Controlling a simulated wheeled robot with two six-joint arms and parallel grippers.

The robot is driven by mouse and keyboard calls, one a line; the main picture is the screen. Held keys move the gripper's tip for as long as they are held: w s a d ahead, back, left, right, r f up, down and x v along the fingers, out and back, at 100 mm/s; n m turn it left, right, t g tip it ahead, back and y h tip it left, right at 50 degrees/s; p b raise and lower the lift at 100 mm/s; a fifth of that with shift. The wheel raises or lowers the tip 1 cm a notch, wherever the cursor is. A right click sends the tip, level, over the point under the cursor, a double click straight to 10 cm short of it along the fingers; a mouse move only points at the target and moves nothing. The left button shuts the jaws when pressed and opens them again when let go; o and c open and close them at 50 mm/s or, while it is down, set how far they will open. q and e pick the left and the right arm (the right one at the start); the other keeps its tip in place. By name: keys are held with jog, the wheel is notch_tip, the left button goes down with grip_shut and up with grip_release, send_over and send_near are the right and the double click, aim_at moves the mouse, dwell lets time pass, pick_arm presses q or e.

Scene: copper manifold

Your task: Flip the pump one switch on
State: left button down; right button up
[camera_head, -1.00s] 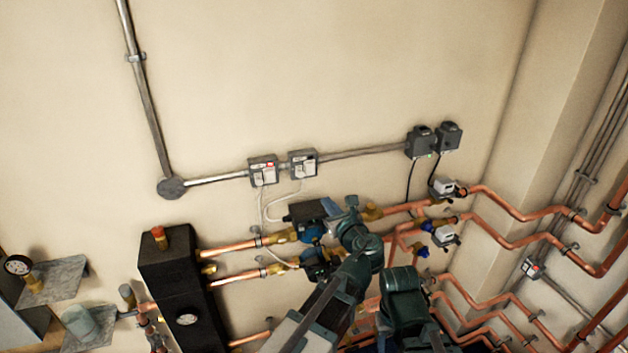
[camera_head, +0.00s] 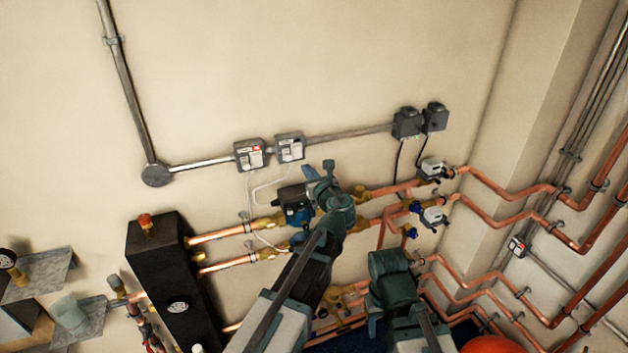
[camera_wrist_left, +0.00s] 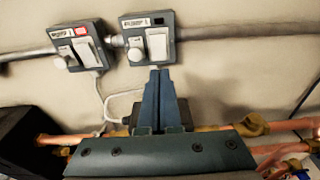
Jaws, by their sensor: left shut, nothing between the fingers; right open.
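In the left wrist view, a grey switch box labelled PUMP 1 (camera_wrist_left: 148,38) has a white rocker, a round white knob and a dark indicator. It also shows in the head view (camera_head: 290,148), on the wall. Beside it on the left is a similar box with a lit red indicator (camera_wrist_left: 72,46); its label is blurred. My left gripper (camera_wrist_left: 160,74) is shut and empty, its tips just below the PUMP 1 box in the picture; I cannot tell whether they touch. In the head view it is below and right of that box (camera_head: 322,174). My right gripper's fingers are not visible.
A conduit (camera_head: 345,134) runs right to two dark boxes (camera_head: 420,120). White cables hang below the switch boxes. A blue pump (camera_head: 295,205) and copper pipes (camera_head: 222,234) lie below, near my left arm. The wall above is clear.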

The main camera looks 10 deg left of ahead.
pick_arm(q)
jog(key=shift+x, duration=2.8)
pick_arm(e)
jog(key=shift+f, duration=0.3)
pick_arm(q)
jog(key=shift+b, duration=0.3)
jog(key=shift+w+a+f, duration=0.2)
jog(key=shift+w+f, duration=0.05)
jog(key=shift+w, duration=0.05)
jog(key=shift+s+r, duration=0.15)
jog(key=shift+r, duration=0.05)
jog(key=b, duration=0.2)
send_near(297, 157)
jog(key=s+d+f, duration=0.3)
jog(key=s+d, duration=0.1)
jog(key=s, duration=0.1)
jog(key=shift+s+f, duration=0.15)
pick_arm(e)
jog(key=shift+s+d+f, duration=0.15)
jog(key=shift+d+f, duration=0.2)
jog(key=shift+f, duration=0.2)
jog(key=shift+s+d+f, duration=0.1)
jog(key=shift+d+f, duration=0.25)
jog(key=shift+f, duration=0.15)
jog(key=shift+d, duration=0.1)
